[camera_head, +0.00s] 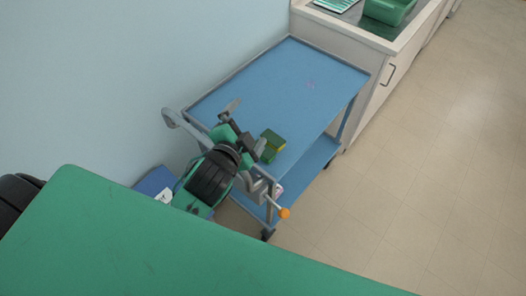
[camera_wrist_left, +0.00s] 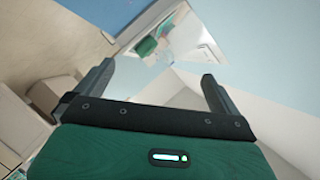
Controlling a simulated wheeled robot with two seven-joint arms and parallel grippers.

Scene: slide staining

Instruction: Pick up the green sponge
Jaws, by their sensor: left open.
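The green sponge (camera_head: 273,138), green with a yellow side, lies on the blue cart top (camera_head: 290,85) near its front edge. My left gripper (camera_head: 247,126) is open over the near end of the cart, with its fingers just left of the sponge in the head view. The right finger appears close to the sponge; I cannot tell whether they touch. In the left wrist view, the open fingers (camera_wrist_left: 155,75) have nothing between them, and I cannot make out the sponge there. My right gripper is not in view.
A white counter (camera_head: 400,50) with a green tray (camera_head: 388,10) stands beyond the cart. The cart has a grey handle (camera_head: 173,118) and a lower blue shelf (camera_head: 318,158). Most of the cart top is clear. An orange knob (camera_head: 284,213) shows near the cart's front corner.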

